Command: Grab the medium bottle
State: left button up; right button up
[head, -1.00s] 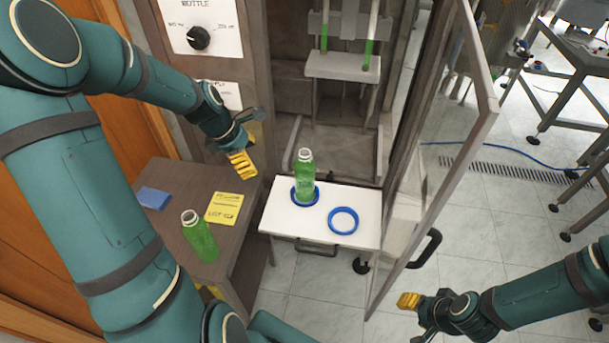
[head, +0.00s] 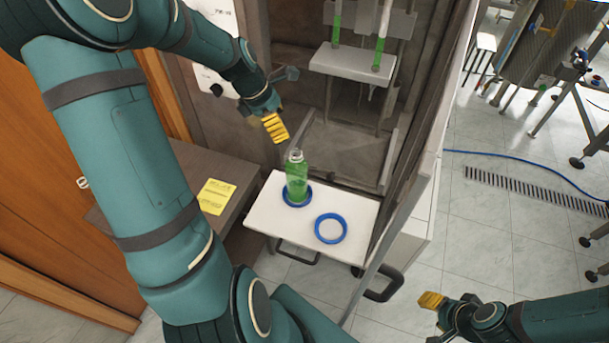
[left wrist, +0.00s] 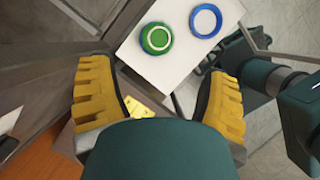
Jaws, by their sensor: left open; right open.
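A green bottle (head: 297,181) with a clear open neck stands upright in a blue ring on the white shelf (head: 262,218). In the left wrist view this bottle (left wrist: 157,39) shows from above, ahead of the fingers. My left gripper (head: 275,127) is open and empty, above and slightly left of the bottle's mouth, apart from it. Its two yellow fingers are spread wide in the left wrist view (left wrist: 158,98). My right gripper (head: 432,300) is low at the right, away from the bottle; its finger gap is hard to see.
An empty blue ring (head: 331,217) lies beside the bottle on the shelf. A side table with a yellow note (head: 216,196) stands at the left, partly behind my left arm. The open cabinet door (head: 392,225) borders the shelf on the right.

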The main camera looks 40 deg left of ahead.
aim_at(294, 153)
pick_arm(q)
jog(key=x, duration=0.7)
jog(key=shift+f+b, duration=0.35)
jog(key=shift+b, duration=0.05)
jog(key=x, duration=0.3)
jog(key=s+x, duration=0.1)
jog(key=shift+w+a+f, duration=0.15)
jog(key=shift+f, duration=0.4)
jog(key=shift+w+f, duration=0.15)
jog(key=shift+f, duration=0.1)
grip_shut()
